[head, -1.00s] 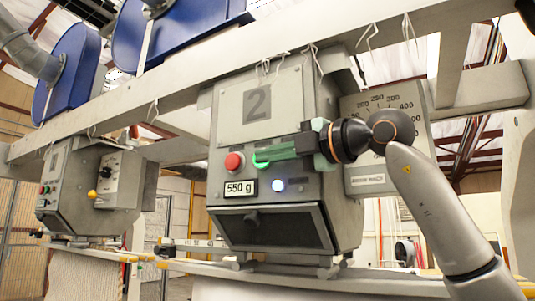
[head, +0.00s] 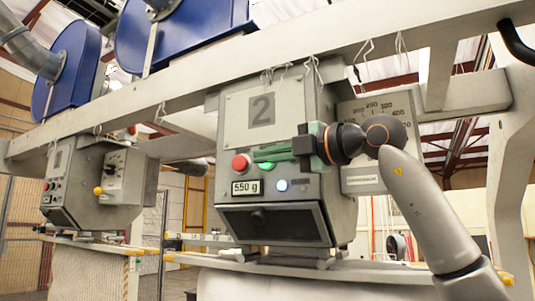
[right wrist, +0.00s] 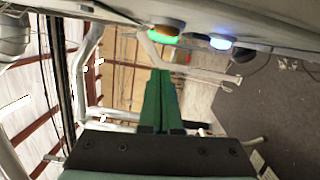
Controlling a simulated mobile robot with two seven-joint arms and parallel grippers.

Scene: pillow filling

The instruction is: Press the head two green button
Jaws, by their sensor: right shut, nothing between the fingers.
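The head two machine (head: 262,118) carries a big "2" plate and a control panel. Its green button (head: 265,166) glows just below my right gripper's fingers and is partly hidden by them in the head view. My right gripper (head: 256,154) is shut and empty, its green fingers lying across the panel front from the right. In the right wrist view, the green button (right wrist: 163,36) sits on the panel beyond the shut fingertips (right wrist: 160,72), with a visible gap. My left gripper is not in view.
A red button (head: 240,163) is left of the green one. A lit blue-white button (head: 282,185) and the "550 g" display (head: 246,187) are below. A dial box (head: 377,115) stands behind my right wrist. A second machine (head: 80,185) is at left.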

